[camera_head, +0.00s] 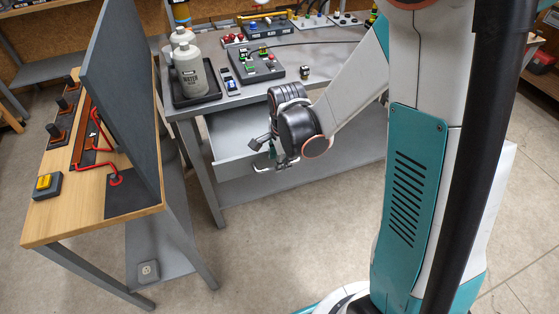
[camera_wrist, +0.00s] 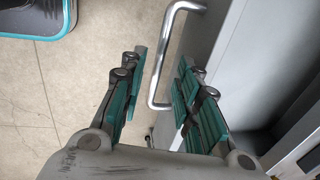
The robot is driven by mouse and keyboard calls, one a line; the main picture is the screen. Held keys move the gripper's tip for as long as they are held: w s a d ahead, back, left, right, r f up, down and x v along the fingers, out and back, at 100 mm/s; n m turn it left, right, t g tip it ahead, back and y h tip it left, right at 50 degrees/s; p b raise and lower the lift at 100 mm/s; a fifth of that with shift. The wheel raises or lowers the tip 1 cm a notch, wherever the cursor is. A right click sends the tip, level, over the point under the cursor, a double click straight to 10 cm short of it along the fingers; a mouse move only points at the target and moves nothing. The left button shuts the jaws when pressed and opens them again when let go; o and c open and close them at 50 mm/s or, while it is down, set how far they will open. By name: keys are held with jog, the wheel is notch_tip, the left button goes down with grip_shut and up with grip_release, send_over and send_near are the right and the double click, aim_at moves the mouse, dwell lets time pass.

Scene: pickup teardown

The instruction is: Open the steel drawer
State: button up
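The steel drawer (camera_head: 232,168) is under the grey workbench and stands partly pulled out, with its inside showing in the head view. In the wrist view, its front (camera_wrist: 205,45) runs along a bright bar handle (camera_wrist: 170,45), with the drawer's inside to the right. My gripper (camera_head: 276,158) is low in front of the drawer, at the handle. In the wrist view, my gripper (camera_wrist: 165,80) is open, with teal finger pads apart on either side of the handle bar. A clear gap shows between the left pad and the bar. Contact at the right pad cannot be told.
The workbench top (camera_head: 325,55) holds a black tray with bottles (camera_head: 190,75), a button box (camera_head: 257,63) and other devices. A wooden table (camera_head: 130,205) with an upright grey panel (camera_head: 122,85) stands at left. The floor before the drawer is clear.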

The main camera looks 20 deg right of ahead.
notch_tip(320, 180, up, 10)
jog(key=s, duration=0.2)
dwell(0.7)
jog(key=s+r+n+t, duration=0.5)
jog(key=s+r+n, duration=0.5)
jog(key=s+n, duration=0.4)
jog(key=n, duration=0.4)
jog(key=shift+a, duration=0.2)
